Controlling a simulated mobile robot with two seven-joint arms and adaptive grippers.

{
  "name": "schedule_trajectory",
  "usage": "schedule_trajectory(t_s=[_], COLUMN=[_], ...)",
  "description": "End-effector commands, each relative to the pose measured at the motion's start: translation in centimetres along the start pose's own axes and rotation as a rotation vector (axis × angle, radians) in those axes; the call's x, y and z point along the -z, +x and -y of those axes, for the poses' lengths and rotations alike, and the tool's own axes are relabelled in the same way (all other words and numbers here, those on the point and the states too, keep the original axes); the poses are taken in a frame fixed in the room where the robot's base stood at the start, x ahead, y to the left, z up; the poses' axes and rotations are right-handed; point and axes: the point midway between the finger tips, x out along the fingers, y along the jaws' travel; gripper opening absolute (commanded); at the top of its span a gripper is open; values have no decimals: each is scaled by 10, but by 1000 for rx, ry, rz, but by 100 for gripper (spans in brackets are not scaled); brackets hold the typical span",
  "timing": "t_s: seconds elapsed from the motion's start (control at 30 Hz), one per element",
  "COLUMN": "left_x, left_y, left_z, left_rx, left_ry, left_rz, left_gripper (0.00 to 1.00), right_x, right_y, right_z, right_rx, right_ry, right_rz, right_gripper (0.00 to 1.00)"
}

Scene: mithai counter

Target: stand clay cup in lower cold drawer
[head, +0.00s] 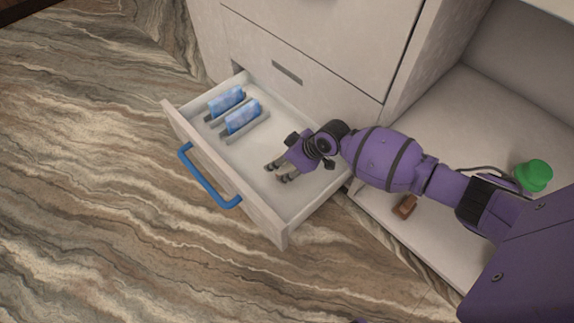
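The lower drawer (265,219) is pulled open, with a blue bar handle (209,178) on its front. My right gripper (279,174) reaches into the drawer's near right part. Its fingertips are apart, with nothing visible between them, and point down toward the drawer floor. A small brown object (404,207) lies on the cabinet's low shelf, below my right forearm; it may be the clay cup, but its shape is too small to tell. No other cup shows. My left gripper is not in view.
Two blue packets (226,100) (242,117) sit in grey holders at the drawer's left. The drawer's middle floor is bare. A green round object (533,175) is at the right, partly behind my arm. A closed drawer front (325,38) stands above the open drawer.

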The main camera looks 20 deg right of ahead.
Motion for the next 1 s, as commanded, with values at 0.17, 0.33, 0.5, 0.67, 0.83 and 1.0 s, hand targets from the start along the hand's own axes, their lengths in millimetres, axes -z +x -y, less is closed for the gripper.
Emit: schedule_trajectory(t_s=[0.17, 0.33, 0.5, 0.67, 0.83, 1.0], left_x=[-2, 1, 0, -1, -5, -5], left_y=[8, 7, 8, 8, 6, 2], left_z=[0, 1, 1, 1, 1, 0], left_rx=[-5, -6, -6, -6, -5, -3], left_ry=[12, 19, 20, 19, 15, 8], left_rz=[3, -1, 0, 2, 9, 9], left_gripper=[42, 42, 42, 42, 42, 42], right_x=[-6, -5, -7, -7, -7, -5], right_y=[12, 10, 13, 13, 13, 7], right_z=[-1, -1, -1, -1, -1, -1], right_rx=[-1, -1, -1, 0, 0, -1], right_ry=[0, 0, 0, 0, 0, -1], right_rz=[-2, -3, -1, -1, -1, -2], right_gripper=[20, 20, 57, 70, 70, 70])
